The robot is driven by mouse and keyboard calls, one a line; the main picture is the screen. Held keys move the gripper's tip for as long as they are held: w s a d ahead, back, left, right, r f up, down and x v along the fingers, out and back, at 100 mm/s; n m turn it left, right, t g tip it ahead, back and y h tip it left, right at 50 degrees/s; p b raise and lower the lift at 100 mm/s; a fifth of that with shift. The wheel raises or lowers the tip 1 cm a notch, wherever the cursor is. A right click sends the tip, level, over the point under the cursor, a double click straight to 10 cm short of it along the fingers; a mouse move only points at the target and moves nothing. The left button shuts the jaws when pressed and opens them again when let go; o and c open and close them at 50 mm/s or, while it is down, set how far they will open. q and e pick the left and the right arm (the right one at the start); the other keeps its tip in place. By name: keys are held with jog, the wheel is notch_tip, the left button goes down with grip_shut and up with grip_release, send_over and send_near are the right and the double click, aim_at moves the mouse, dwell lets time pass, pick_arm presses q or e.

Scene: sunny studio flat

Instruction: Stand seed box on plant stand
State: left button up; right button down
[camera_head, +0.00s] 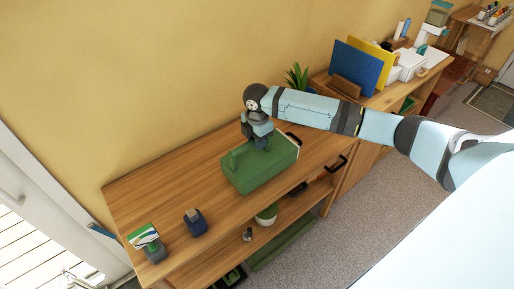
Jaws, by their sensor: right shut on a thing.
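My right gripper (258,140) reaches in from the right and points down at the top of a long green box (262,172). It is shut on the box's upper part; the fingertips are partly hidden. The box seems to be the seed box. It has a rounded green bump at its left end and sits at or just above the wooden top; I cannot tell if it touches. The long wooden stand (165,195) under it has a lower shelf and may be the plant stand. My left gripper is not in view.
A small dark blue item (196,222) and a green-and-white item (145,238) stand at the near left of the top. A white pot with a green plant (266,214) is on the lower shelf. Blue and yellow folders (356,66) stand at the far right.

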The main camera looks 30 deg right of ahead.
aim_at(257, 155)
jog(key=shift+f, duration=2)
jog(key=c, duration=0.9)
grip_release()
jog(key=shift+f, duration=0.1)
notch_tip(257, 155, up, 12)
jog(key=shift+r+b, duration=0.15)
jog(key=shift+b, duration=0.25)
